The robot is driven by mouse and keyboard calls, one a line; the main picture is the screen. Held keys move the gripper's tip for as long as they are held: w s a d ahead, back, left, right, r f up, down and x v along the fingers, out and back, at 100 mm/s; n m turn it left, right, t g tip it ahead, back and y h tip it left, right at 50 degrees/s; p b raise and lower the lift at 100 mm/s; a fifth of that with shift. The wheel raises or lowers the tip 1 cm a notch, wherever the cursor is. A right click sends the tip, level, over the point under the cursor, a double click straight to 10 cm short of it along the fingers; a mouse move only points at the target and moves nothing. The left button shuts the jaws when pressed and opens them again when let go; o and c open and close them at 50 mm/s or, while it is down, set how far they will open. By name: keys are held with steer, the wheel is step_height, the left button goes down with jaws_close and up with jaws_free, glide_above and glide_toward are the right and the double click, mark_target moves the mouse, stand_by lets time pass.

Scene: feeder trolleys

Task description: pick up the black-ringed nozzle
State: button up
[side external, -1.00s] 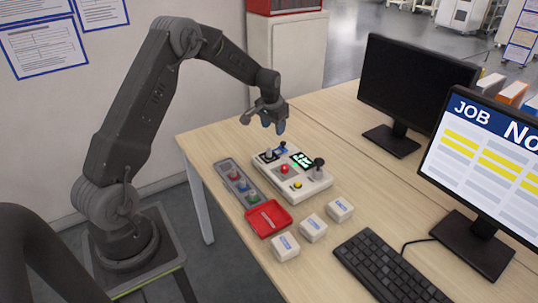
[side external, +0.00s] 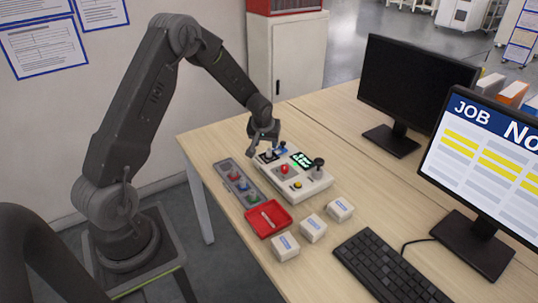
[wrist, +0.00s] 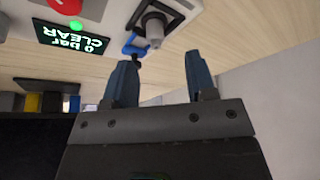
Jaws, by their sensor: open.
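My gripper (side external: 263,143) is open and empty. It hangs over the back-left corner of the white control box (side external: 290,187). In the wrist view its two blue fingers (wrist: 160,60) stand apart with nothing between them. Just beyond their tips, a grey cylindrical nozzle-like part (wrist: 155,28) sits in a square dark mount on the box, beside a blue lever (wrist: 134,46). I cannot make out a black ring on it for sure. The grey tray (side external: 222,163) left of the box holds small parts with red, blue and green rings; no black-ringed one is clear there.
The box carries a red button (side external: 284,169), a lit display (side external: 302,159) and a black knob (side external: 318,164). A red tray (side external: 282,226) holds a light tool. Several white boxes (side external: 313,228), a keyboard (side external: 391,268) and monitors stand to the right. The desk's back-left is clear.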

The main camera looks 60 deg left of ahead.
mark_target(269, 149)
steer(key=shift+w+x, duration=0.15)
steer(key=shift+x, duration=1.3)
steer(key=shift+w+x, duration=0.15)
steer(key=shift+x, duration=1.35)
steer(key=shift+d, duration=0.1)
steer(key=shift+r, duration=0.1)
steer(key=shift+c, duration=0.4)
jaws_close()
